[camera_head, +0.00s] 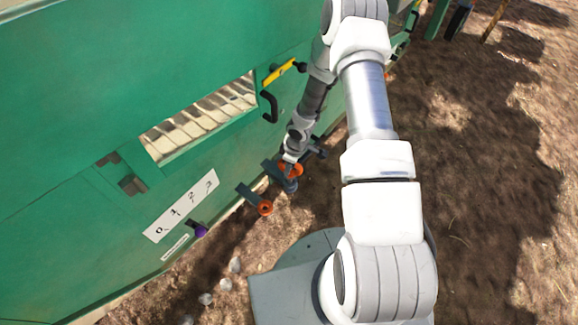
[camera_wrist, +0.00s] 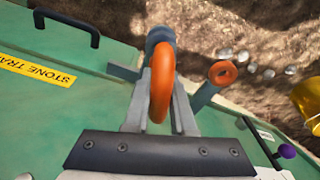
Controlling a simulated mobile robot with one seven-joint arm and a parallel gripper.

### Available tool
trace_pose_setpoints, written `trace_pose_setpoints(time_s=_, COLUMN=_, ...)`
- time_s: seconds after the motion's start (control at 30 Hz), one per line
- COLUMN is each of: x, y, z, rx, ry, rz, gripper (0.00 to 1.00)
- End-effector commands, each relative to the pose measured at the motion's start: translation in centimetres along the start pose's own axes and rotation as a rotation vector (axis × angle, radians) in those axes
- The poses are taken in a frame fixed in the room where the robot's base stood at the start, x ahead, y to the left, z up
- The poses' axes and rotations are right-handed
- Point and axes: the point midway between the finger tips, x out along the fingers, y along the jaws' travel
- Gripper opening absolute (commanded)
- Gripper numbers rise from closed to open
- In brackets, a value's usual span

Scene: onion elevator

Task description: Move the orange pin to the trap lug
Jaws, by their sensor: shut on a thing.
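My gripper (camera_wrist: 160,100) is shut on an orange ring (camera_wrist: 162,78), which stands edge-on between the two grey fingers in the wrist view. A blue-grey round lug (camera_wrist: 159,37) lies right behind this ring; whether the ring's pin sits in it is hidden. In the head view the held orange ring (camera_head: 293,169) shows at my gripper's tip, beside the blue-grey lug (camera_head: 289,184). A second orange ring (camera_wrist: 222,73) sits at the end of another blue-grey lug (camera_wrist: 205,95), to the right of my gripper. It also shows in the head view (camera_head: 265,208).
The green machine wall (camera_head: 90,90) carries a black handle (camera_head: 270,106), a yellow label (camera_wrist: 38,71), a numbered plate (camera_head: 181,206) and a purple knob (camera_head: 201,231). Several pale stones (camera_head: 225,284) lie on the ground. A yellow object (camera_wrist: 308,102) is at the wrist view's right edge.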

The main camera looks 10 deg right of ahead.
Motion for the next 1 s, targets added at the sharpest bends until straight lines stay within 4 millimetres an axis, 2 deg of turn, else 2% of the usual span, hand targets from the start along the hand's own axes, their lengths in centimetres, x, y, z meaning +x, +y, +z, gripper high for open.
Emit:
trace_pose_setpoints(time_s=0.5, x=2.1, y=0.0, z=0.3, rx=-0.002, ry=0.0, rz=0.0, gripper=0.0)
trace_pose_setpoints(time_s=0.93, x=2.3, y=0.0, z=0.3, rx=-0.001, ry=0.0, rz=0.0, gripper=0.0)
trace_pose_setpoints(time_s=0.97, x=2.3, y=0.0, z=0.3, rx=-0.001, ry=0.0, rz=0.0, gripper=0.27)
trace_pose_setpoints(time_s=1.0, x=2.3, y=0.0, z=0.3, rx=-0.001, ry=0.0, rz=0.0, gripper=0.34)
